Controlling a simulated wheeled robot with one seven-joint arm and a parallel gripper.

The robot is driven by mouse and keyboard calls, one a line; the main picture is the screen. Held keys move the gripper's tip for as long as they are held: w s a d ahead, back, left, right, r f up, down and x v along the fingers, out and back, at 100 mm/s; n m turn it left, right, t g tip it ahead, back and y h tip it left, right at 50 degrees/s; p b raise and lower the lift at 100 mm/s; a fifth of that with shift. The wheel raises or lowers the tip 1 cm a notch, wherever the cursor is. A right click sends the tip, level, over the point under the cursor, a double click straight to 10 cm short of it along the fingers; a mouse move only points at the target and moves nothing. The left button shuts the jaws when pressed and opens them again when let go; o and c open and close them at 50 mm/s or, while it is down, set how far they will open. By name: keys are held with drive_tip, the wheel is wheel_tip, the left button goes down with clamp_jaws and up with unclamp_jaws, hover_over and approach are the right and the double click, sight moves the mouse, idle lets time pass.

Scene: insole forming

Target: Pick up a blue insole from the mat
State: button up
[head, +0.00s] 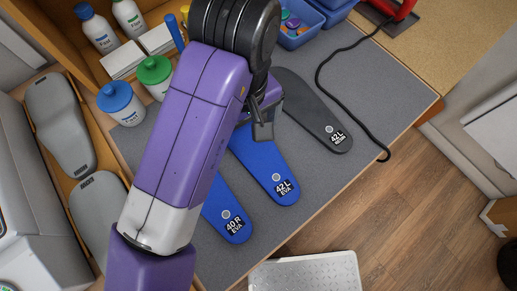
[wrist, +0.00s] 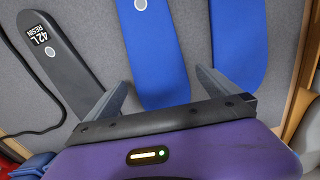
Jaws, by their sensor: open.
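The blue insole marked 42 L EVA (head: 268,168) lies flat on the grey mat (head: 375,85), its upper end hidden behind my arm. A second blue insole, marked 40 R EVA (head: 228,212), lies left of it, largely covered by my arm. My gripper (head: 262,130) is over the 42 L insole. In the wrist view my gripper (wrist: 165,80) is open, its fingers on either side of the middle blue insole (wrist: 152,50), with nothing held. The other blue insole (wrist: 238,42) is to the right there. I cannot tell the height of the fingertips above the mat.
A dark grey 42L insole (head: 315,115) lies right of the blue ones. A black cable (head: 340,110) curves beyond it. Blue-lidded (head: 120,103) and green-lidded (head: 155,75) jars stand left. Blue bins (head: 293,25) are at the back.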

drive_tip(key=shift+f, duration=0.8)
drive_tip(key=shift+f, duration=0.1)
drive_tip(key=c, duration=1.3)
drive_tip(key=shift+o, duration=0.2)
